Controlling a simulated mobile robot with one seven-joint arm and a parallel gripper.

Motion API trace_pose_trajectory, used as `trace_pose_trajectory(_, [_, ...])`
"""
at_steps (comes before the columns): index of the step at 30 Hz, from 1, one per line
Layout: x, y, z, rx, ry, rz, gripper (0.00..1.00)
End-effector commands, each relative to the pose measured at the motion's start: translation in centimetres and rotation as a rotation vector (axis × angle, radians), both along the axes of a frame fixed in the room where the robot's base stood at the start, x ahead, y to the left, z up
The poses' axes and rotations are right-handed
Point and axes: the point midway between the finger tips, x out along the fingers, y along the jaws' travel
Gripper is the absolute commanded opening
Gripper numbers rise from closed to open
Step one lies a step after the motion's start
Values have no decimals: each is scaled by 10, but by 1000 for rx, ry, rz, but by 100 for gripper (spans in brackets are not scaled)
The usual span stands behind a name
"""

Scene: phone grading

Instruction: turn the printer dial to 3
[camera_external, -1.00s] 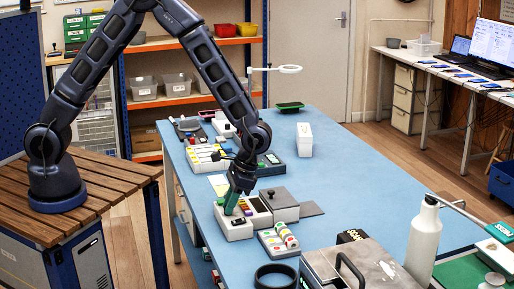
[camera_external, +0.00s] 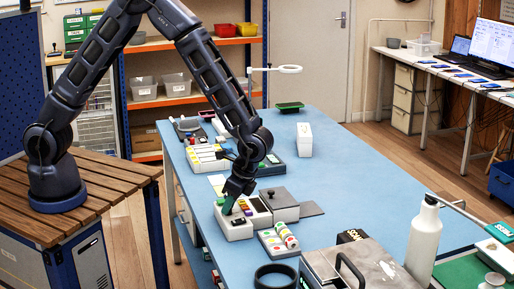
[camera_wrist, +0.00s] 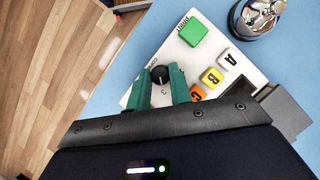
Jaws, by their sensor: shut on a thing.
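The label printer (camera_wrist: 209,63) is a pale box with a green button (camera_wrist: 193,32), lettered A, B and C buttons (camera_wrist: 211,77), and a round black dial (camera_wrist: 159,74). My gripper (camera_wrist: 161,86) has green fingers, one on each side of the dial, shut on it. A figure 3 is printed beside the dial, between the fingers; the other marks are partly hidden, and I cannot tell the exact setting. In the external view, the printer (camera_external: 236,230) sits near the table's left edge, with my gripper (camera_external: 228,209) reaching down onto it.
A grey box (camera_external: 281,208) adjoins the printer. A tray with coloured items (camera_external: 277,241) lies in front of it, and a strip of pale blocks (camera_external: 205,157) lies behind. A shiny metal object (camera_wrist: 262,14) is near the printer.

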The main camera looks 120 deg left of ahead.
Motion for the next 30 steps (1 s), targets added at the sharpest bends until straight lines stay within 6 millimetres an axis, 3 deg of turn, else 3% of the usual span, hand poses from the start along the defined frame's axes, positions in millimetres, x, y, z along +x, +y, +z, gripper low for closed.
trace_pose_trajectory(12, [-1,0,-1,-1,1,-6,0])
trace_pose_trajectory(13, [-1,0,-1,-1,1,-6,25])
trace_pose_trajectory(16, [-1,0,0,0,1,-5,42])
trace_pose_trajectory(25, [0,0,1,0,0,-5,42])
trace_pose_trajectory(30, [6,1,14,1,-2,-7,42])
